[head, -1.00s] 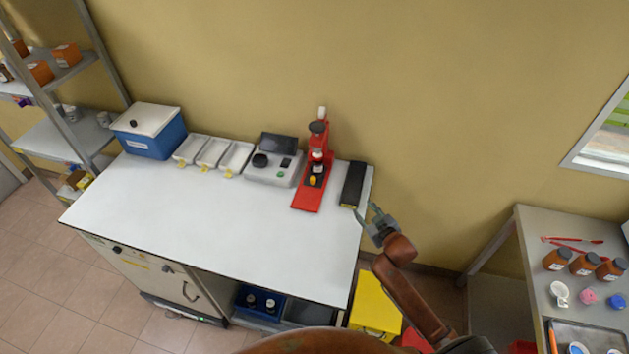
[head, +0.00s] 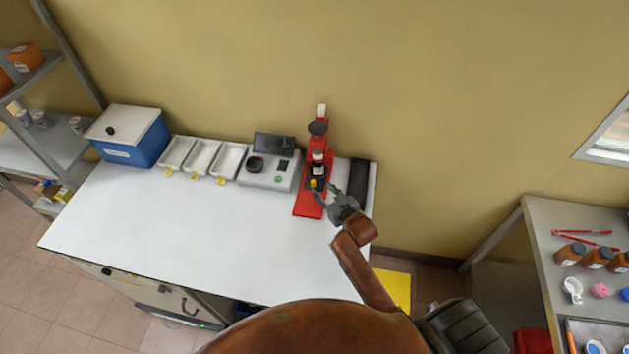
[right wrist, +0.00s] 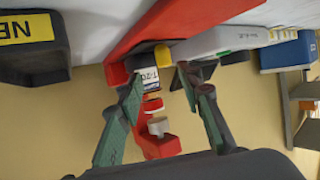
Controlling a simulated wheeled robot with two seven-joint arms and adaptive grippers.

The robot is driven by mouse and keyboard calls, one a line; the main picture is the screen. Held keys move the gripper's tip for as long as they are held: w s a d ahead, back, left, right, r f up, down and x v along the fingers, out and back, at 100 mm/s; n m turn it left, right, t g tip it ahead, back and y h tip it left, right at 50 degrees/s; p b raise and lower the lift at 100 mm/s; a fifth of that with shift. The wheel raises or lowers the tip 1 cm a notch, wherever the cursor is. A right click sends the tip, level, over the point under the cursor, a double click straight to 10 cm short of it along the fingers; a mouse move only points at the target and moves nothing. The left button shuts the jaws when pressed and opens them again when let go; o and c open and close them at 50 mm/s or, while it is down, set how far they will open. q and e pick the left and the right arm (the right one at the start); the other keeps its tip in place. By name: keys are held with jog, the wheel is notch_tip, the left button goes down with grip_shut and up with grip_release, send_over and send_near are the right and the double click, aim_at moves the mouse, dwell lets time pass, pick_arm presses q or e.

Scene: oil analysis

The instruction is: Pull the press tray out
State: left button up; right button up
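The red press (head: 311,204) stands at the back right of the white bench. The press tray shows as a small dark piece with a yellow front tab (head: 314,184), low in the press. A bottle with a white label and dark top (head: 318,164) sits on it. My right gripper (head: 324,192) is at the front right of the press, close to the tab. In the right wrist view its two fingers (right wrist: 158,88) are spread, with the yellow tab (right wrist: 162,56) and labelled bottle (right wrist: 150,78) showing between them. Contact cannot be told. My left gripper is not in view.
A black box (head: 358,178) stands right of the press, near my right gripper. A grey instrument (head: 268,180) stands left of it, then white trays (head: 203,158) and a blue box (head: 150,155). The front of the bench is clear.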

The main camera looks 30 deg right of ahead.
aim_at(315, 183)
jog(key=x, duration=0.4)
jog(key=shift+w+a, duration=0.3)
jog(key=shift+a, duration=0.05)
jog(key=shift+w+f, duration=0.2)
jog(key=shift+w, duration=0.2)
jog(key=shift+w+f, duration=0.1)
jog(key=shift+w, duration=0.1)
jog(key=c, duration=0.7)
grip_shut()
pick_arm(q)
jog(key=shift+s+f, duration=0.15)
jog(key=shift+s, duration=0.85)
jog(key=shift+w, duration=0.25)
